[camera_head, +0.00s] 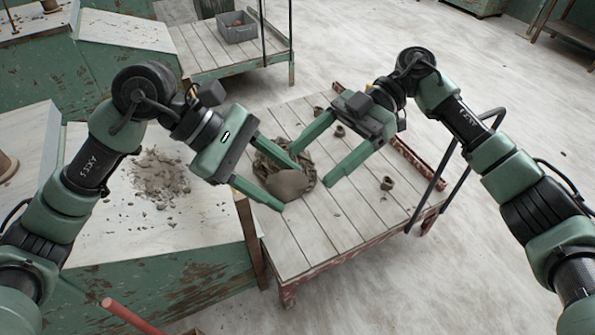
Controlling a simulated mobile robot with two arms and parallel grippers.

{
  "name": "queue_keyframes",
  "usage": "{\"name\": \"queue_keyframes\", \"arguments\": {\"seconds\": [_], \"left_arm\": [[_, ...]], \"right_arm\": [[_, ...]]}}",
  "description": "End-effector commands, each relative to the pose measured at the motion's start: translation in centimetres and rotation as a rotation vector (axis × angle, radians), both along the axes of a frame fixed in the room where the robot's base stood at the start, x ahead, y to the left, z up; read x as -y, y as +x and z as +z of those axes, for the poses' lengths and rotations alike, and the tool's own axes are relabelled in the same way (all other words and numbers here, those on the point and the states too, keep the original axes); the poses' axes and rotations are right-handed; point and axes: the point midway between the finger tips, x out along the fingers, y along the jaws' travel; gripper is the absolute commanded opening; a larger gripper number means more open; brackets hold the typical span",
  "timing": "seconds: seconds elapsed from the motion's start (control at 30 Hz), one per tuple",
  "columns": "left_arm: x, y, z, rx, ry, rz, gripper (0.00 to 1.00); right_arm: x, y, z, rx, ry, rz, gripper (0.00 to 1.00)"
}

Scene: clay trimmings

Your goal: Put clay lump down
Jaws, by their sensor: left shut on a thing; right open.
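A rounded grey-brown clay lump (287,187) is between the fingertips of my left gripper (290,188), which is shut on it. The lump overlaps a darker, rough coiled heap (308,172) on the slatted wooden table (340,228). I cannot tell whether the lump touches the heap or hangs just above it. My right gripper (311,169) is open and empty, with its fingers above the table just right of the lump. My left fingers hide part of the heap.
Several small brown pieces, one of them a small pot-like piece (387,184), lie on the table's right side. Crumbled clay trimmings (160,178) cover the bench at left. A grey bin (237,28) stands on a cart behind. The table's front boards are clear.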

Motion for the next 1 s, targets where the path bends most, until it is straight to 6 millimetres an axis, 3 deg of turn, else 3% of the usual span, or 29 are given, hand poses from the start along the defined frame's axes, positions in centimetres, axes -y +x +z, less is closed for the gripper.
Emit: {"name": "queue_keyframes", "arguments": {"seconds": [0.3,0.73,0.77,1.0], "left_arm": [[0.0,0.0,0.0,0.000,-0.001,0.000,0.05],[0.0,0.0,0.0,0.001,-0.001,0.000,0.05],[0.0,0.0,0.0,0.001,-0.001,0.000,0.05],[0.1,-0.1,0.1,0.000,-0.002,-0.003,0.05]], "right_arm": [[-3.5,-2.9,-1.9,0.000,0.001,0.001,0.78],[-4.2,-3.5,-2.2,0.000,0.003,-0.002,0.78],[-4.2,-3.5,-2.2,0.000,0.003,-0.002,0.72],[-4.2,-3.4,-2.2,0.001,0.003,-0.003,0.07]]}}
